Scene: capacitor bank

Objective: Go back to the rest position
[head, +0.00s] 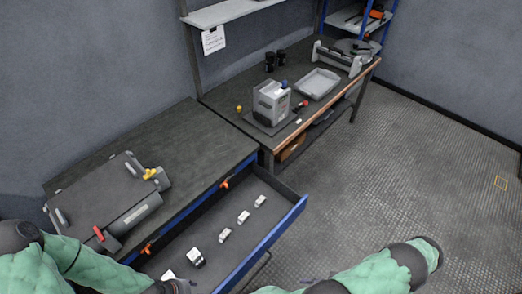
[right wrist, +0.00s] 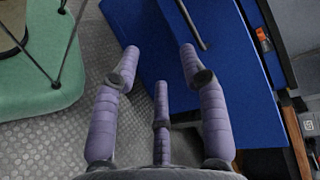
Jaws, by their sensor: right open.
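My right gripper (right wrist: 160,55) has its purple padded fingers spread apart in the right wrist view, with nothing between them. It is in front of a blue panel and above the patterned floor. In the head view, my right arm comes in at the bottom right, and its hand end is mostly cut off by the bottom edge. My left arm comes in at the lower left and reaches the bottom edge beside the open drawer (head: 284,231). Its gripper fingers are not visible.
Several small pale parts (head: 243,217) lie in the drawer. A grey unit (head: 100,195) with red and yellow pieces sits on the left bench. The far bench holds a grey device (head: 271,102) and a tray (head: 318,84).

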